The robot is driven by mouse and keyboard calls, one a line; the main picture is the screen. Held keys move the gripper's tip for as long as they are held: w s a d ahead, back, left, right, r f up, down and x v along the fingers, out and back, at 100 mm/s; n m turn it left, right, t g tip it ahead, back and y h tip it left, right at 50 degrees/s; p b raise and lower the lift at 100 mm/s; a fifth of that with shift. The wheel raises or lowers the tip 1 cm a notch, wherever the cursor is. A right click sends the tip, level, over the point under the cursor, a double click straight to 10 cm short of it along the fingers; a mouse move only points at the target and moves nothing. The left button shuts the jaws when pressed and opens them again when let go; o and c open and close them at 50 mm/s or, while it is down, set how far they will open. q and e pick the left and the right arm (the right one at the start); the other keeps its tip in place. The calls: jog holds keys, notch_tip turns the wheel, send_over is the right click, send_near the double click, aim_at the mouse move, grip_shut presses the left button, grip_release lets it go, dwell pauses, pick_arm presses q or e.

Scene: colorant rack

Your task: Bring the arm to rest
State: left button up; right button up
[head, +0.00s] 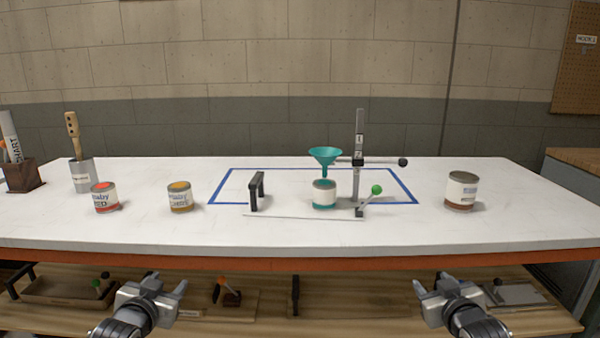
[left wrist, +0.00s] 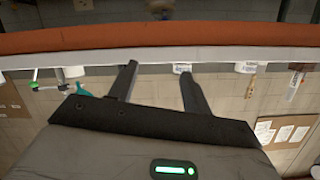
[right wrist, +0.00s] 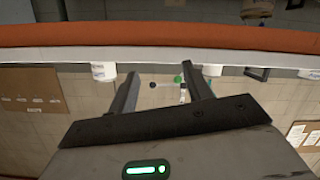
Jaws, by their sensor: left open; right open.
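My left gripper (head: 165,286) is open and empty in front of the table's near edge, low at the left of the head view. Its two fingers also show apart in the left wrist view (left wrist: 158,82). My right gripper (head: 433,286) is open and empty in front of the near edge, at the right. Its fingers show apart in the right wrist view (right wrist: 167,85). Neither gripper touches anything on the table.
The white tabletop (head: 450,230) carries a red can (head: 104,198), a yellow can (head: 180,197), a teal funnel (head: 325,156) above a can (head: 324,194), a stand (head: 359,140), a black handle (head: 257,190) and a right can (head: 461,190). A lower shelf (head: 350,290) holds tools.

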pick_arm(q)
jog(key=s+d+f+g+h, duration=0.1)
jog(key=s+d+f, duration=0.3)
jog(key=s, duration=0.6)
jog(key=s+d+f+g+h, duration=0.1)
jog(key=s+d+f, duration=0.3)
jog(key=s, duration=0.6)
jog(key=s+d+f+g+h, duration=0.1)
jog(key=s+d+f+g, duration=0.1)
jog(key=s+d+f, duration=0.2)
jog(key=s+d, duration=0.3)
jog(key=s, duration=0.4)
jog(key=shift+n+h, duration=0.3)
jog(key=shift+h, duration=0.1)
pick_arm(e)
jog(key=s+a+f+g+y, duration=0.1)
jog(key=s+a+f, duration=0.3)
jog(key=s, duration=0.6)
jog(key=s+a+f+g+y, duration=0.1)
jog(key=s+a+f, duration=0.3)
jog(key=s, duration=0.6)
jog(key=s+a+f+g+y, duration=0.1)
jog(key=s+a+f+g, duration=0.1)
jog(key=s+a+f, duration=0.2)
jog(key=s+a, duration=0.3)
jog(key=s, duration=0.4)
jog(key=shift+f+m+y, duration=0.15)
jog(key=shift+m+y, duration=0.15)
jog(key=shift+y, duration=0.1)
